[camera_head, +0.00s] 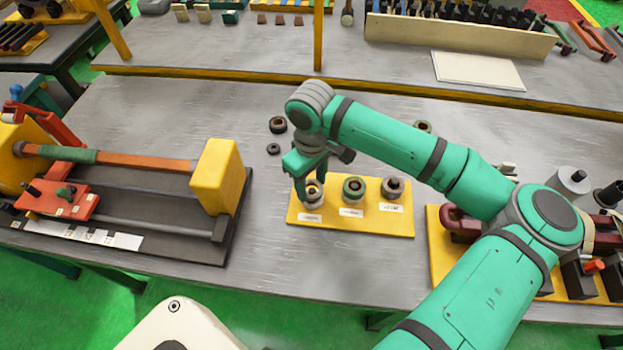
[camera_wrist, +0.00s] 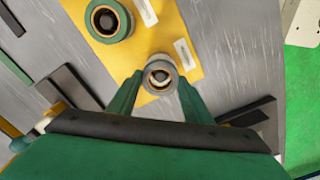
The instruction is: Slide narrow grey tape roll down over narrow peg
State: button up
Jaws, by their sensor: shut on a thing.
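A grey tape roll with a tan core (camera_wrist: 149,78) sits between my gripper's fingertips (camera_wrist: 158,84) in the wrist view. My gripper (camera_head: 308,182) is shut on this roll over the left station of the yellow board (camera_head: 330,225). In the head view the grey roll (camera_head: 313,193) is partly covered by the fingers. A round peg end (camera_wrist: 161,76) shows inside the roll's hole, so the roll appears lined up with the left peg. How far down the peg it sits I cannot tell.
A green roll (camera_head: 353,186) sits at the middle station and also shows in the wrist view (camera_wrist: 109,20). A dark grey roll (camera_head: 392,188) is at the right station. Two dark rings (camera_head: 277,125) (camera_head: 273,148) lie behind. A yellow-ended fixture (camera_head: 216,180) stands left.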

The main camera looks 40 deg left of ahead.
jog(key=shift+f, duration=0.2)
jog(key=o, duration=1.1)
jog(key=shift+r, duration=0.1)
notch_tip(320, 180, up, 11)
